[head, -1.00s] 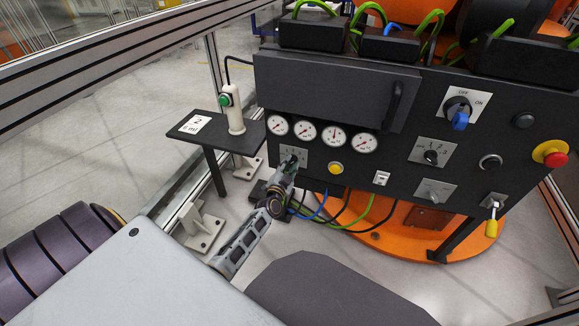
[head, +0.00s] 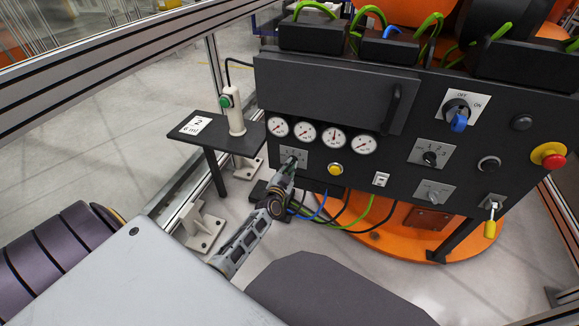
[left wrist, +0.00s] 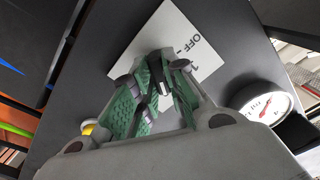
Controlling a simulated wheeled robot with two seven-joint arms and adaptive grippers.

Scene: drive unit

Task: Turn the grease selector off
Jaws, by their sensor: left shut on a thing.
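The selector plate (head: 296,151) sits low on the left of the dark panel, under the gauges. In the left wrist view the same white plate (left wrist: 187,32) shows the printed word OFF, seen tilted. My left gripper (head: 288,164) reaches up to this plate from below. In the left wrist view its green-padded fingers (left wrist: 163,92) are shut on the small dark selector knob (left wrist: 158,70). The fingers cover most of the knob, so I cannot tell its exact setting. My right gripper is not in view.
Pressure gauges (head: 333,138) sit just above and right, and a yellow button (head: 335,169) is close on the right. Other panel controls include a blue-handled switch (head: 459,121) and a red emergency stop (head: 549,155). A small side table (head: 235,142) stands left.

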